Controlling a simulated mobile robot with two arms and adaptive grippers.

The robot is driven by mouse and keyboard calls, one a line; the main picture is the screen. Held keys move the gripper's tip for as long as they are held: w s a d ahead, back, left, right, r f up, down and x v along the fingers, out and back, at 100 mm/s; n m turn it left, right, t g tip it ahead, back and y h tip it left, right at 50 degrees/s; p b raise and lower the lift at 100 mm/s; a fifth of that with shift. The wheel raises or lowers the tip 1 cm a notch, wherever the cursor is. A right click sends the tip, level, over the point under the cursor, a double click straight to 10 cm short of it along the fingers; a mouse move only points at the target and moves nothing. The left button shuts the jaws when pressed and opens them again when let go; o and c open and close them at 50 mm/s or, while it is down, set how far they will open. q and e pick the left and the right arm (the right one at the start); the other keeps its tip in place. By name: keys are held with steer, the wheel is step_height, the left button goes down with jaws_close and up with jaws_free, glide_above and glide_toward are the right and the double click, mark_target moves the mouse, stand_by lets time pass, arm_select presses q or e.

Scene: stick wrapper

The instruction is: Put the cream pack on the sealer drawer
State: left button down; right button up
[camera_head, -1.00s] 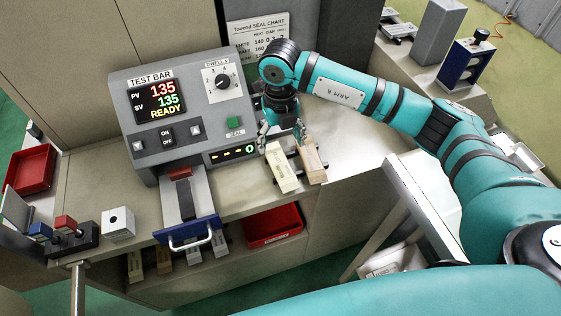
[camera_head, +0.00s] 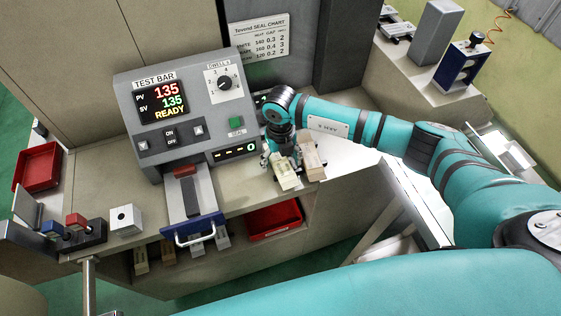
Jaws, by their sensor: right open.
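The cream pack (camera_head: 285,178) lies on the bench, right of the sealer, beside a tan pack (camera_head: 312,160). My right gripper (camera_head: 281,158) is open and low over the far end of the cream pack, with a finger on each side of it. Whether the fingers touch the pack I cannot tell. The gripper and wrist hide the pack's far end. The sealer drawer (camera_head: 189,204) sticks out at the front of the grey sealer (camera_head: 178,105), with a blue front and a handle. No pack lies on it. My left gripper is not in view.
Left of the drawer are a white block (camera_head: 125,220) and a stand with red and blue blocks (camera_head: 80,230). Red trays are at far left (camera_head: 38,166) and on the lower shelf (camera_head: 272,221). The bench between drawer and cream pack is clear.

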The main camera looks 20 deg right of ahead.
steer(key=c, duration=1)
steer(key=shift+r, duration=0.1)
steer(key=shift+c, duration=0.2)
